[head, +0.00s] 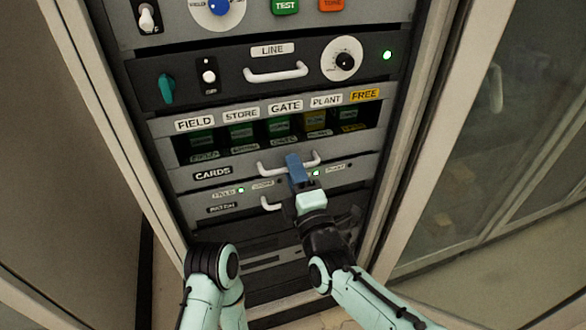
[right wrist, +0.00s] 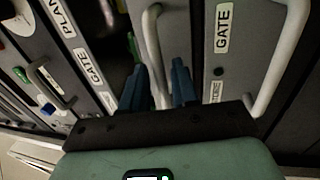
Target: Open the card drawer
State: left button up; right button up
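The card drawer front (head: 235,171), labelled CARDS, is a grey panel below a dark recess with several green and yellow cards (head: 280,128). I cannot tell whether it stands out from the rack. Its white bar handle (head: 268,170) is partly covered by my right gripper (head: 296,164). In the right wrist view the white handle (right wrist: 151,35) runs between the two blue fingers of the right gripper (right wrist: 160,82); whether they press on it is not clear. My left arm shows at the bottom left; its gripper is out of sight.
A LINE panel with a white handle (head: 276,74), a switch and a knob is above. A lower panel has another white handle (head: 268,204), partly hidden by my right gripper. Rack side posts (head: 420,110) bound both sides. A glass-panelled cabinet (head: 500,120) stands at right.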

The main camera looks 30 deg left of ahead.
jog(key=shift+w+a+r, duration=0.1)
jog(key=shift+w+a, duration=0.2)
jog(key=shift+a, duration=0.1)
grip_shut()
